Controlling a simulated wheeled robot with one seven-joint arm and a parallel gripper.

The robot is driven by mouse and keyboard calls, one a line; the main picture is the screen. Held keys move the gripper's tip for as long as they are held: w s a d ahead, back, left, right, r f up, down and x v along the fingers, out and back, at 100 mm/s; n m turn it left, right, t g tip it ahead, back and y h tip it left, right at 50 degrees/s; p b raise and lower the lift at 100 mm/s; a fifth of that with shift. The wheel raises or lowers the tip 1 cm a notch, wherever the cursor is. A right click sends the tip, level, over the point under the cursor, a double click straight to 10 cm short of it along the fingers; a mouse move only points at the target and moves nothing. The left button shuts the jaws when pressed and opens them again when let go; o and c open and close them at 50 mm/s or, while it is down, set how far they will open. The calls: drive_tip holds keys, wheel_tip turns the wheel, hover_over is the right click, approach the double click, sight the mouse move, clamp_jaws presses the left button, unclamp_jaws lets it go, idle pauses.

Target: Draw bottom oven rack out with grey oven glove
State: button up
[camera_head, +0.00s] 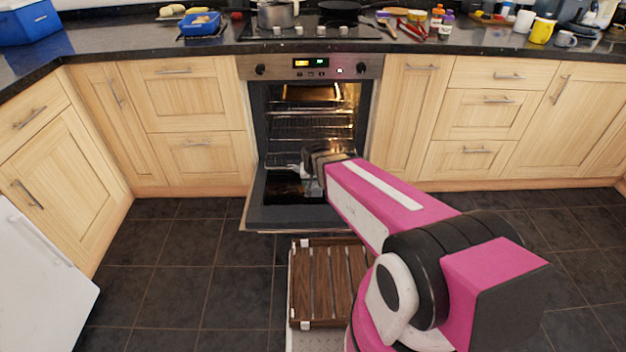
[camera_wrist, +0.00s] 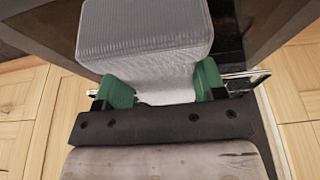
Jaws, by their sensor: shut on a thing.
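The oven (camera_head: 312,68) stands open with its door (camera_head: 290,215) folded down. Wire racks show at several heights inside; the lowest visible one, the bottom rack (camera_head: 285,158), is partly hidden by my gripper. My gripper (camera_head: 312,165) is at the oven mouth above the door. In the wrist view its green fingers (camera_wrist: 160,90) are shut on the grey oven glove (camera_wrist: 148,42), a ribbed pad spread ahead of them. A shiny metal bar (camera_wrist: 247,75) shows beside the right finger. Whether the glove is closed around the rack's edge is hidden.
A tray (camera_head: 312,92) sits high in the oven. Wooden cupboards (camera_head: 195,100) flank the oven. A wooden slatted thing (camera_head: 325,282) is low in front of the door. A cluttered dark worktop (camera_head: 220,45) runs above. The tiled floor (camera_head: 190,270) at left is clear.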

sight(313, 185)
drive_tip(key=shift+s, duration=1.75)
drive_tip(key=shift+r, duration=0.1)
drive_tip(key=shift+w+r, duration=0.15)
drive_tip(key=shift+r, duration=0.7)
drive_tip(key=shift+w+r, duration=0.15)
drive_tip(key=shift+r, duration=0.65)
